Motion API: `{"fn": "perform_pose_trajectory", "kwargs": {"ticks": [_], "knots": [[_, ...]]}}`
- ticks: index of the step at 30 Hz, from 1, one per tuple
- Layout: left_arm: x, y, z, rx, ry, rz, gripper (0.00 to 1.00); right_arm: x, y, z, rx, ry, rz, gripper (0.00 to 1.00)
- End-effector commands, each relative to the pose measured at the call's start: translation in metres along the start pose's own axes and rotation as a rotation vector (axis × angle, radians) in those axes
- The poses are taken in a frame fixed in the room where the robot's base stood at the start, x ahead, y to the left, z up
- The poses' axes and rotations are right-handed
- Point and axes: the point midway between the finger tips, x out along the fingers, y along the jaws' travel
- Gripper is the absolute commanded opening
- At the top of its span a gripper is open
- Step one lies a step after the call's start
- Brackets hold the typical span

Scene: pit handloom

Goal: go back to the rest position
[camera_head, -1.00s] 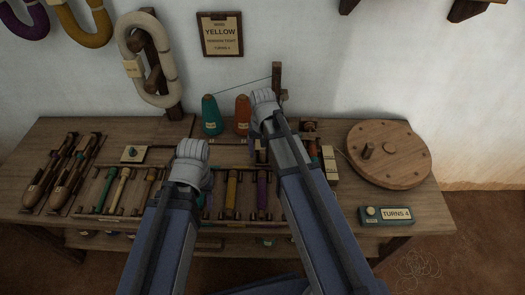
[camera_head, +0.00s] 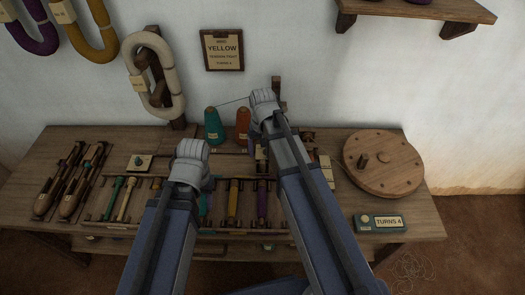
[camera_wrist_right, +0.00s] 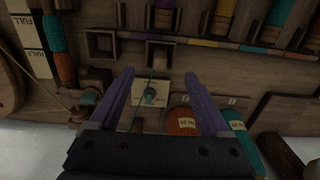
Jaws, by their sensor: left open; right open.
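My left gripper (camera_head: 190,150) is over the left-middle of the bench, above the rack of coloured bobbins; its fingers are hard to make out from above. My right gripper (camera_head: 263,97) is over the back of the bench, near the orange cone (camera_head: 243,125). In the right wrist view its two fingers (camera_wrist_right: 172,100) are apart with nothing held between them.
The wooden bench (camera_head: 60,150) carries a teal cone (camera_head: 212,127), shuttles (camera_head: 82,180), a round wooden wheel (camera_head: 384,164) and a TURNS 4 box (camera_head: 381,222). Yarn hanks (camera_head: 155,75) and a YELLOW sign (camera_head: 222,50) hang on the wall. A shelf (camera_head: 420,12) is at upper right.

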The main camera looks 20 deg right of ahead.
Motion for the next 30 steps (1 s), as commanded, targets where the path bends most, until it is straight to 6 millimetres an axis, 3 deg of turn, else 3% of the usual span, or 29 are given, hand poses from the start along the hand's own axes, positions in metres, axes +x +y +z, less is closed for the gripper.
{"fn": "perform_pose_trajectory", "kwargs": {"ticks": [1,5,17,20,24,30], "knots": [[-0.01,-0.001,0.001,0.0,0.0,0.0,0.5,-0.01,0.0,0.0,0.0,0.0,0.0,0.81],[-0.021,-0.002,0.001,0.0,0.0,0.0,0.5,-0.021,0.0,0.0,0.0,0.0,0.0,0.81],[-0.026,-0.003,0.002,0.0,0.0,0.0,0.5,-0.026,-0.004,0.007,-0.021,-0.001,0.003,0.81],[-0.045,-0.004,0.003,0.0,0.0,0.0,0.5,-0.045,-0.019,0.04,-0.122,-0.006,0.02,0.81],[-0.073,-0.007,0.004,-0.001,0.0,0.0,0.5,-0.074,-0.043,0.101,-0.338,-0.015,0.058,0.81],[-0.096,-0.009,0.006,-0.001,0.0,0.0,0.5,-0.097,-0.058,0.157,-0.558,-0.024,0.099,0.81]]}}
